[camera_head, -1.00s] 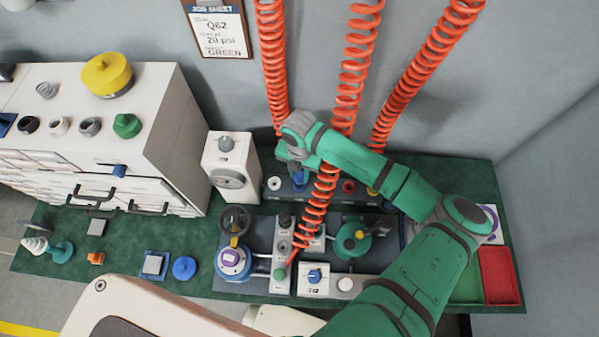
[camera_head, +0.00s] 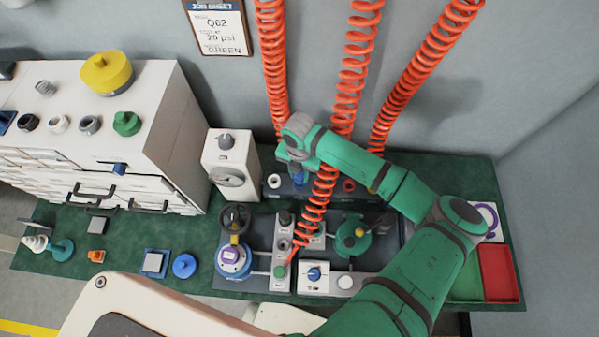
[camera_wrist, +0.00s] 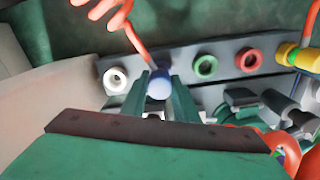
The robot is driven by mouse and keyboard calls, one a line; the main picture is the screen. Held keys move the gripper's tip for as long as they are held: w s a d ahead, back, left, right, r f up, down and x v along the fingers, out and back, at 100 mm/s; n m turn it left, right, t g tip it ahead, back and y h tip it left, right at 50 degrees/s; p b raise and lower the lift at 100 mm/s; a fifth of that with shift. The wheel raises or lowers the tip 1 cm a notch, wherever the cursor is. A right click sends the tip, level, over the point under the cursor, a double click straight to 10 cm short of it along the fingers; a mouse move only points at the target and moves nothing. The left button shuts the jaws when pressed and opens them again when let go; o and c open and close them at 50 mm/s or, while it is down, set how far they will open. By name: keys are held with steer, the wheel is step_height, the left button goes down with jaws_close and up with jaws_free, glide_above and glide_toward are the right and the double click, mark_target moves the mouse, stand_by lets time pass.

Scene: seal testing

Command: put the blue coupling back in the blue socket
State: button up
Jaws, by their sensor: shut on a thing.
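My gripper (camera_wrist: 160,92) is shut on the blue coupling (camera_wrist: 159,84), whose round blue end shows between the fingers, with an orange hose running up from it. In the head view the blue coupling (camera_head: 298,178) is under my wrist, at the dark rack (camera_head: 322,190). The coupling is in line with the rack's row of sockets, between the white socket (camera_wrist: 116,79) and the green socket (camera_wrist: 205,66). The blue socket is hidden behind the coupling and fingers; I cannot tell whether the coupling is seated in it.
The red socket (camera_wrist: 249,60) and a yellow coupling (camera_wrist: 305,55) are further right on the rack. Orange coiled hoses (camera_head: 352,80) hang around my arm. A white box with a knob (camera_head: 231,160) stands left of the rack. Gauges and valves fill the bench in front.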

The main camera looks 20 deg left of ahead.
steer(key=shift+f, duration=0.45)
steer(key=o, duration=1.2)
step_height(320, 180, up, 11)
steer(key=shift+f, duration=0.1)
